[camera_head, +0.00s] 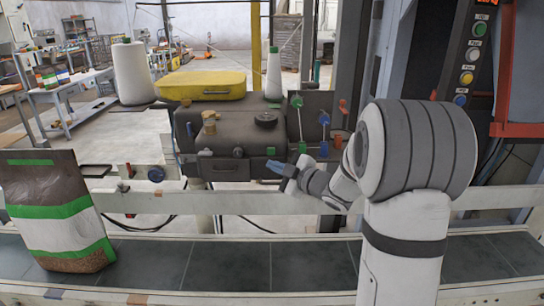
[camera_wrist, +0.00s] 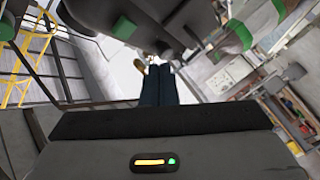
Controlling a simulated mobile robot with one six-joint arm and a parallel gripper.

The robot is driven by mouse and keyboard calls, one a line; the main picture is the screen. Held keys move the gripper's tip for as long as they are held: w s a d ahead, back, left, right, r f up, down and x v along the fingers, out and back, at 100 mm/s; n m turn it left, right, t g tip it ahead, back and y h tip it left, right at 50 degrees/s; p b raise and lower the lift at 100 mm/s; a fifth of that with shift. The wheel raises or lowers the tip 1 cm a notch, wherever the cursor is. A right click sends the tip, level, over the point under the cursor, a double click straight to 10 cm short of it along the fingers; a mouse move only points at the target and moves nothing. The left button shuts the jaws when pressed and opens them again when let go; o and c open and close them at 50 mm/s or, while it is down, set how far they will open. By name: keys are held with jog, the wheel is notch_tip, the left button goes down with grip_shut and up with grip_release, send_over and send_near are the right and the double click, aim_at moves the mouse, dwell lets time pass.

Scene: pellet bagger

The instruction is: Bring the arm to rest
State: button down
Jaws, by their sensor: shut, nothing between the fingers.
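My gripper (camera_head: 275,167) is shut and empty in the head view. It points left, in front of the dark sewing machine body (camera_head: 235,132), and I cannot tell whether it is touching or apart from it. My white and grey arm stands at the right and hides part of the conveyor and the frame behind it. In the wrist view the blue fingers of my gripper (camera_wrist: 158,85) are together, with nothing between them.
A filled bag (camera_head: 55,225) with green and white bands stands on the dark conveyor (camera_head: 228,262) at the left. A pale rail (camera_head: 240,202) runs behind the belt. A button panel (camera_head: 473,55) is at the upper right. The belt's middle is clear.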

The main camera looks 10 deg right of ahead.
jog(key=shift+s+a, duration=0.2)
jog(key=shift+s, duration=0.85)
jog(key=s+d+f+m+g+h, duration=0.1)
jog(key=s+d+m+h, duration=0.2)
jog(key=s+m+h, duration=0.25)
jog(key=s+d+m+g+h, duration=0.2)
jog(key=s+d+m+h, duration=0.15)
jog(key=m+h, duration=0.25)
jog(key=s+a+f+m+g, duration=0.1)
jog(key=s+a+g, duration=0.1)
jog(key=s, duration=0.5)
jog(key=s+a+f+m+g+y, duration=0.1)
jog(key=s+a+f+m+g, duration=0.1)
jog(key=s, duration=0.6)
jog(key=s+a+f+m+g, duration=0.2)
jog(key=s+g, duration=0.2)
jog(key=s, duration=0.3)
jog(key=shift+s+a+f+y, duration=0.2)
jog(key=shift+s+a+y, duration=0.05)
jog(key=shift+a+y, duration=0.15)
